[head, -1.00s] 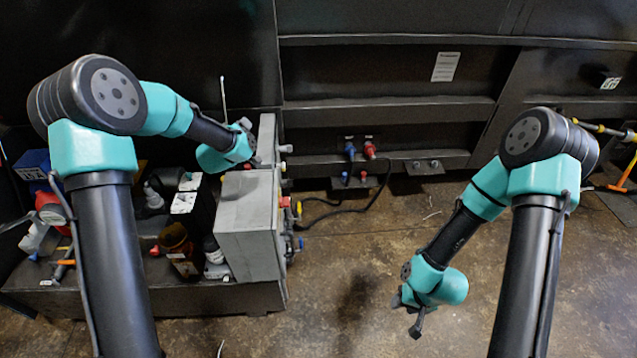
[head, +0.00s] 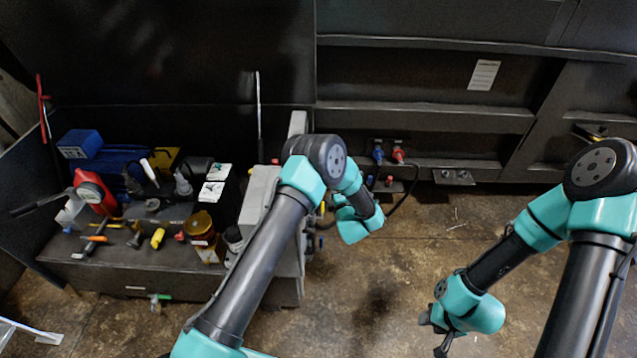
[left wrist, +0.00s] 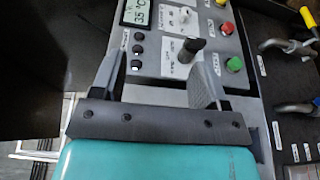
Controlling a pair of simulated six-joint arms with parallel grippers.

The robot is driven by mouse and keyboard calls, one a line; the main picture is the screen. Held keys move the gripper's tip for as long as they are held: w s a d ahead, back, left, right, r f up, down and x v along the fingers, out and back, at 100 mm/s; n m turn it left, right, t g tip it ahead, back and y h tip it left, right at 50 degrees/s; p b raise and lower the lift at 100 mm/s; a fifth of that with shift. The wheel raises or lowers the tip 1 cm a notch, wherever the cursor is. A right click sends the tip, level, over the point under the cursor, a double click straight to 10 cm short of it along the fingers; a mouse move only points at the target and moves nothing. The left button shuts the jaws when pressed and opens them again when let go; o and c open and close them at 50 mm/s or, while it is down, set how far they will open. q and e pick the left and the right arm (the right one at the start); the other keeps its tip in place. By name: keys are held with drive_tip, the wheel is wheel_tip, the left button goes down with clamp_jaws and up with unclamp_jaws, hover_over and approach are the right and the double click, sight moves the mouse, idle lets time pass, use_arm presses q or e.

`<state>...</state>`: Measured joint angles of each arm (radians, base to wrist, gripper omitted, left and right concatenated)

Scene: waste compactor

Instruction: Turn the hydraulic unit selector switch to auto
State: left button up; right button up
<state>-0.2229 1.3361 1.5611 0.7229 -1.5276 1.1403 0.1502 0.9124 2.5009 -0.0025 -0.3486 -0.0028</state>
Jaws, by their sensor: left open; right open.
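The grey control box (head: 258,196) stands at the right end of the dark bench in the head view, its panel side mostly hidden by my left arm. In the left wrist view its panel (left wrist: 160,60) shows a black selector knob (left wrist: 191,50) on a white plate and a lighter switch (left wrist: 181,14) above it. The labels are too small to read. My left gripper (left wrist: 152,80) is open and empty, facing the panel, with the black knob beyond its right finger; contact cannot be told. My right gripper (head: 437,335) is open and empty above the floor.
The panel also has a temperature display (left wrist: 137,13), a green button (left wrist: 234,64) and a red button (left wrist: 227,29). Valve handles (left wrist: 290,45) lie to its right. Tools and bottles crowd the bench (head: 150,278). The floor (head: 390,285) between my arms is clear.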

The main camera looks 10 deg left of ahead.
use_arm(q)
drive_tip(key=s+f+y, duration=0.1)
drive_tip(key=s+f, duration=0.3)
drive_tip(key=f, duration=0.3)
drive_tip(key=shift+s+d+f+n+y, duration=0.3)
drive_tip(key=shift+s+d+f, duration=0.05)
drive_tip(key=shift+w, duration=0.1)
drive_tip(key=x, duration=1.7)
drive_tip(key=shift+a+f, duration=0.2)
drive_tip(key=shift+f, duration=0.1)
drive_tip(key=shift+c, duration=0.3)
drive_tip(key=c, duration=0.9)
drive_tip(key=shift+o, duration=0.2)
